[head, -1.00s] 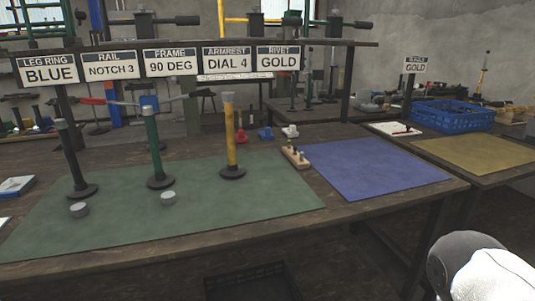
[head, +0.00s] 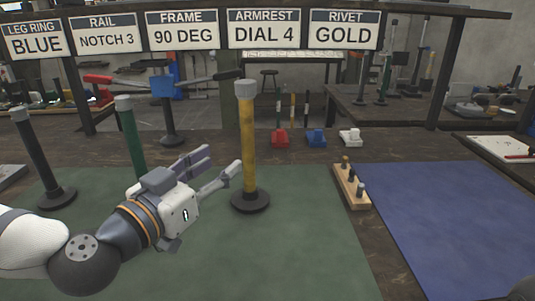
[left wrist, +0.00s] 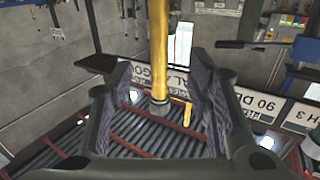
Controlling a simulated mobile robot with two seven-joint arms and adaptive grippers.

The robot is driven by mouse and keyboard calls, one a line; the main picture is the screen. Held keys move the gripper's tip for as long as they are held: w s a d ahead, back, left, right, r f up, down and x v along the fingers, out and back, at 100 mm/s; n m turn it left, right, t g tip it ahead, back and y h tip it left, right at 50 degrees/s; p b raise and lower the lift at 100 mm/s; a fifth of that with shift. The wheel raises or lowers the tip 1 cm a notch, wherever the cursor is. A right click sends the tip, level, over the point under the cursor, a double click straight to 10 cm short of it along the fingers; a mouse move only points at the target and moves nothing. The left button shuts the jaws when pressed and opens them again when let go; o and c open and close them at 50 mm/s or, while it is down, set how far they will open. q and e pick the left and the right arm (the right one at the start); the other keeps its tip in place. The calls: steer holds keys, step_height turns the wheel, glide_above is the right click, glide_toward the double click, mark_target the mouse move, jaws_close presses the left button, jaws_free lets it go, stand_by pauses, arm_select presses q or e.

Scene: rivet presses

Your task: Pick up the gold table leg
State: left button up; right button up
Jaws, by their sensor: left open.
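The gold table leg (head: 249,145) stands upright on its round black base on the green mat (head: 300,235), with a grey cap on top. My left gripper (head: 223,160) is open just left of the leg's shaft, its fingers pointing toward it. In the left wrist view the gold leg (left wrist: 158,45) shows upside down, lined up with the gap between the open fingers (left wrist: 160,85). I cannot tell whether the shaft is between the fingertips or just beyond them.
A green leg (head: 131,140) and a black leg (head: 40,155) stand to the left, the green one partly behind my left gripper. A wooden block with pegs (head: 351,187) lies right of the gold leg, beside the blue mat (head: 445,220). Signs (head: 182,30) hang above.

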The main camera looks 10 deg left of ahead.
mark_target(244, 142)
arm_select(q)
steer(key=b+x, duration=0.1)
steer(key=x, duration=0.4)
steer(key=b+x, duration=0.1)
steer(key=x, duration=0.4)
steer(key=shift+w+d+r, duration=0.1)
steer(key=shift+w+r, duration=0.1)
steer(key=shift+w, duration=0.1)
jaws_close()
arm_select(e)
steer(key=shift+g, duration=0.4)
steer(key=s+f, duration=0.2)
steer(key=s, duration=0.1)
steer(key=shift+s+a+f, duration=0.1)
steer(key=shift+s+f, duration=0.05)
steer(key=shift+f, duration=0.25)
arm_select(q)
steer(key=shift+r, duration=0.1)
